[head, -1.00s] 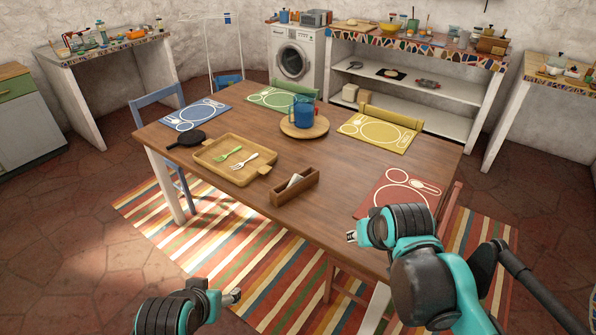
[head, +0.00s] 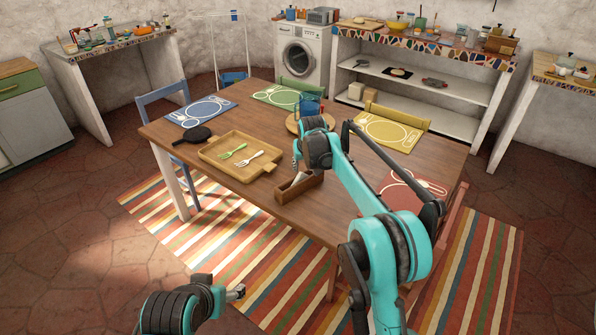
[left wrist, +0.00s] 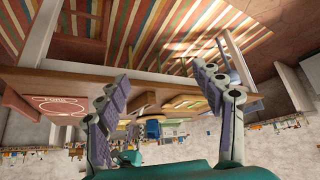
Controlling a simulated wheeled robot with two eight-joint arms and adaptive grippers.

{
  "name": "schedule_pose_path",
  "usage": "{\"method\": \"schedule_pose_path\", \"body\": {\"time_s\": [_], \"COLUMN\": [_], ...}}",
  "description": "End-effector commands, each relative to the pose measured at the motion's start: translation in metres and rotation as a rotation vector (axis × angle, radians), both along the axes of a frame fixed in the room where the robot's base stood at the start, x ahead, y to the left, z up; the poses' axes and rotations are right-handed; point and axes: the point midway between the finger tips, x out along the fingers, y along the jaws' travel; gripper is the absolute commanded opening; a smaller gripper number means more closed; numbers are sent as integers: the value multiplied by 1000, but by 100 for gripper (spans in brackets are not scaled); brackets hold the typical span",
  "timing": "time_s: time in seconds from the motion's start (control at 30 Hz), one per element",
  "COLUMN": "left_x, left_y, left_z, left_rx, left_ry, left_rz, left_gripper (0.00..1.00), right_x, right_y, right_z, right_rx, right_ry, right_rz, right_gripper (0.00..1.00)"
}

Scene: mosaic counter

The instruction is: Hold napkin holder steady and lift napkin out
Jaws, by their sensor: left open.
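The brown wooden napkin holder (head: 290,194) stands on the table near its front edge. A white napkin (head: 301,180) sticks up from it, and the holder's right part is partly covered by my right arm. My right gripper (head: 297,158) is above and just behind the holder, apart from it; its fingers are small and mostly hidden by the wrist, so I cannot tell if they are open. My left gripper (head: 238,293) is in front of the table, low and away from the holder. In the left wrist view its two fingers (left wrist: 162,76) are spread with nothing between them.
A wooden tray (head: 211,154) with a green and a white fork lies left of the holder. A dark pan (head: 192,135) is beyond it. A blue jug (head: 310,106) stands on a round board behind my right wrist. Placemats lie around the wooden table (head: 255,200).

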Motion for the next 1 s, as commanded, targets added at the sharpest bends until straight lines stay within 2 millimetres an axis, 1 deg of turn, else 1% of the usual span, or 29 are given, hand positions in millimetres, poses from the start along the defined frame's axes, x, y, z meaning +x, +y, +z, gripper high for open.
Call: {"method": "schedule_pose_path", "body": {"time_s": [0.07, 0.17, 0.27, 0.43, 0.63, 0.77, 0.8, 0.87, 1.0], "left_x": [6, 20, 45, 98, 163, 206, 220, 239, 282], "left_y": [-3, -10, -21, -43, -65, -75, -78, -82, -87], "left_z": [3, 8, 16, 26, 30, 26, 24, 20, 8], "left_rx": [-27, -104, -227, -479, -776, -965, -1023, -1109, -1309], "left_ry": [1, 5, 15, 46, 105, 157, 175, 204, 282], "left_rz": [16, 62, 135, 285, 457, 565, 596, 644, 751], "left_gripper": [67, 67, 67, 67, 67, 67, 67, 67, 67], "right_x": [1, 1, 1, 1, 1, 1, 1, 1, 1], "right_y": [1, 1, 1, 1, 1, 1, 1, 1, 0], "right_z": [-1, -1, -1, -1, -1, -1, -1, -1, -1], "right_rx": [-1, -1, 0, 0, 0, 0, 0, 0, 0], "right_ry": [1, 1, 0, 0, 0, 0, 0, 0, 0], "right_rz": [1, 1, 1, 1, 1, 1, 1, 1, 1], "right_gripper": [34, 34, 34, 34, 34, 34, 34, 34, 34]}}
